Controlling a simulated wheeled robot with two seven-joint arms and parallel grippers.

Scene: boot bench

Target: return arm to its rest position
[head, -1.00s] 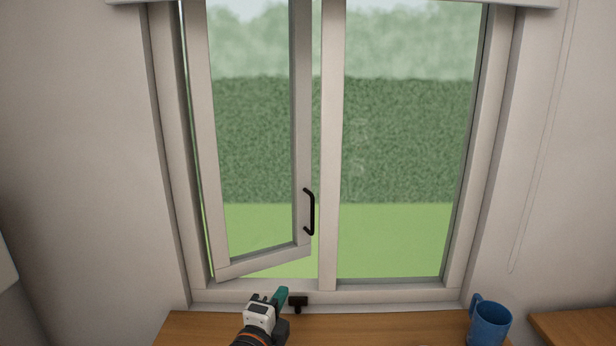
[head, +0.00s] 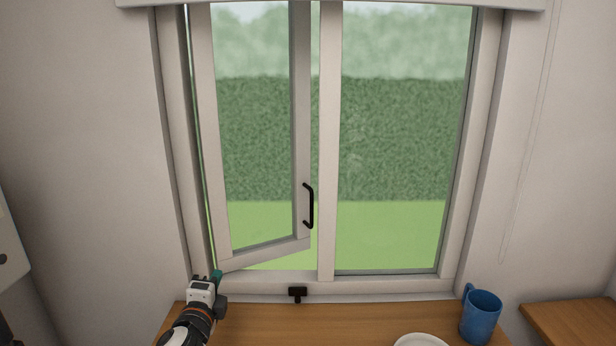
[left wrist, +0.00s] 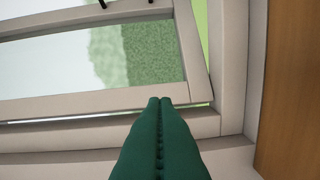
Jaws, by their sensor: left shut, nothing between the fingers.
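My left gripper (head: 217,276) is at the lower left of the window in the head view, above the left end of the wooden sill board. Its green fingers also show in the left wrist view (left wrist: 159,104), pressed together with nothing between them. The left window sash (head: 301,120) stands ajar, swung at an angle to the frame, with a black handle (head: 308,206) on its right stile. The gripper is apart from the handle. My right gripper is not in view.
A black latch piece (head: 297,292) sits on the lower window frame. A blue mug (head: 481,318) stands at the right end of the wooden board (head: 330,322), and a white round dish (head: 421,341) shows at the bottom edge. Another wooden surface (head: 575,325) is at the right. The board's middle is clear.

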